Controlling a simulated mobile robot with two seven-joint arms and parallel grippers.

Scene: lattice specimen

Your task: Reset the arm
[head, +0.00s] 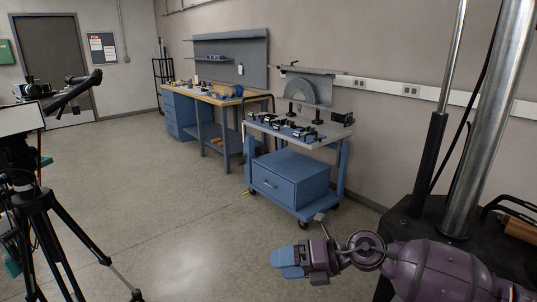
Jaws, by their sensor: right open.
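My right gripper (290,262) is at the bottom of the head view, on the purple right arm (440,270) that comes in from the lower right. Its blue fingertips point left, over the open floor. It is open, and nothing shows between its fingers. It is apart from the cart and the machine. My left gripper and arm are not in view.
A machine with metal columns (487,110) and a dark base stands at the right, close to my right arm. A blue cart (290,184) with small fixtures is ahead. A workbench (212,97) is farther back. A black tripod (38,205) is at the left. The middle floor is clear.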

